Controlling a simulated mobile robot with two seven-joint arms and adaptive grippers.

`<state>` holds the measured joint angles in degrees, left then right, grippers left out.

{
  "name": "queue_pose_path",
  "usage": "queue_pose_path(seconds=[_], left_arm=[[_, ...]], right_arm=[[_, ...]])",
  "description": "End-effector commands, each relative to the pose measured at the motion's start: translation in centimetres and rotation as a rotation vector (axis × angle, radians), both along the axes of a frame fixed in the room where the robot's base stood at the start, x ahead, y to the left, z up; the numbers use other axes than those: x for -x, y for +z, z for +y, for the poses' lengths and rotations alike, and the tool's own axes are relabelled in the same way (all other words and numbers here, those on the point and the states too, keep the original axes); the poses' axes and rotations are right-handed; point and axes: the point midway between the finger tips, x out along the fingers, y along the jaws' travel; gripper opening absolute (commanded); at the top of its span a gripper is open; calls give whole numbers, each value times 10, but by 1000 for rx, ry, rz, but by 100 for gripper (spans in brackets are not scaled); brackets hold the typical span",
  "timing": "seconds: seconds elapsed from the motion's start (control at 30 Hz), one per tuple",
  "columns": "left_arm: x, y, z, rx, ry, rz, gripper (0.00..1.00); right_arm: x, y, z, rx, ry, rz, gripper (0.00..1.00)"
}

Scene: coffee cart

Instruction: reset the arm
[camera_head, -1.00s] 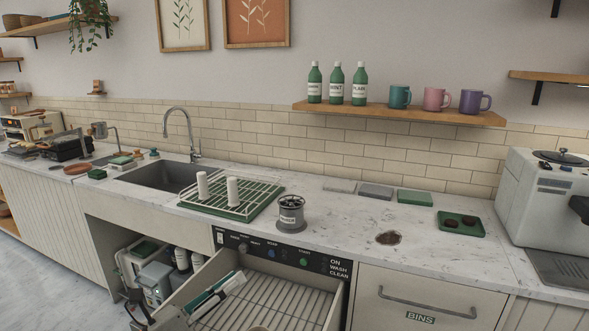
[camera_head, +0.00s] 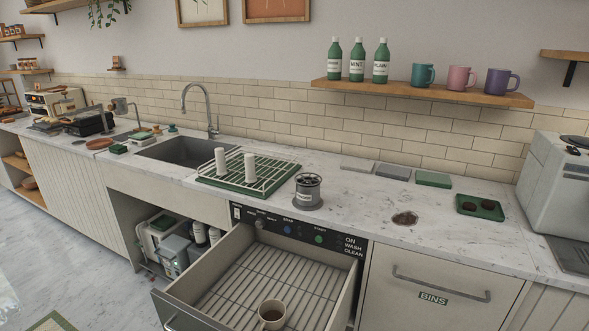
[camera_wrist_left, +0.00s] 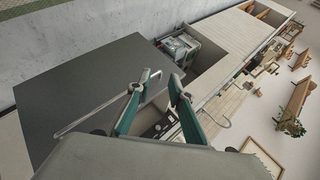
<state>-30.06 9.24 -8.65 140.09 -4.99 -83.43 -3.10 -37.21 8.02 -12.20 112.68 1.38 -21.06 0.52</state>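My left gripper (camera_wrist_left: 158,86) shows in the left wrist view, with its two teal fingers spread apart and nothing held between them. Neither gripper is in the head view. In the left wrist view the gripper is in the air, with a dark grey flat surface (camera_wrist_left: 85,85) at its left and the row of cabinets (camera_wrist_left: 215,55) farther off. The right gripper is hidden from both views.
The dishwasher drawer (camera_head: 205,300) is pulled open, with a cream mug (camera_head: 270,314) in it. The counter (camera_head: 350,215) holds a green drying rack (camera_head: 250,180), a grey canister (camera_head: 308,190) and a green tray (camera_head: 480,208). Bottles and mugs stand on the shelf (camera_head: 420,93).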

Motion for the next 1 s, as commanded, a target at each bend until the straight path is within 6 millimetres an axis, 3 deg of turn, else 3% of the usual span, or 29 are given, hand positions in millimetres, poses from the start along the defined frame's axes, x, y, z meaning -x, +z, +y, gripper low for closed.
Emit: queue_pose_path(seconds=[0.2, 0.67, 1.0], left_arm=[[44, -23, 4, 77, 90, 114, 21], [19, -102, -57, 300, -4, 21, 21], [23, -198, -131, 642, -49, -93, 21]], right_arm=[[0, -2, 0, 1, 0, 2, 40], [3, -28, -1, 3, 0, 13, 40], [9, -60, -1, 2, 0, 27, 40]])
